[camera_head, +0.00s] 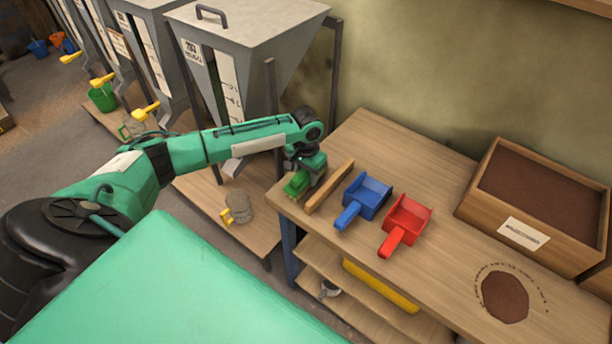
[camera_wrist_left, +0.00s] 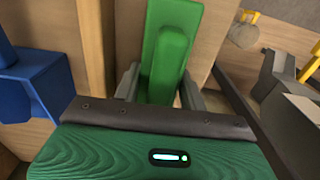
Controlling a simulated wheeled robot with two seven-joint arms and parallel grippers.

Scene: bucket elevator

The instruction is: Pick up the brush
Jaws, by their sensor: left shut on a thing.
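The green brush (camera_head: 296,184) is at the left end of the wooden workbench (camera_head: 420,185). My left gripper (camera_head: 305,180) is over it from above, and the jaws are shut on it. In the left wrist view the brush (camera_wrist_left: 174,45) runs up between the two grey fingers (camera_wrist_left: 160,82). Its underside is hidden, so I cannot tell whether it still touches the bench. My right gripper is not in view.
A wooden bar (camera_head: 330,187) lies just right of the brush. A blue scoop (camera_head: 366,197) and a red scoop (camera_head: 407,221) lie further right. A wooden box of brown material (camera_head: 535,210) stands at the back right. Metal hoppers (camera_head: 240,40) stand behind my arm.

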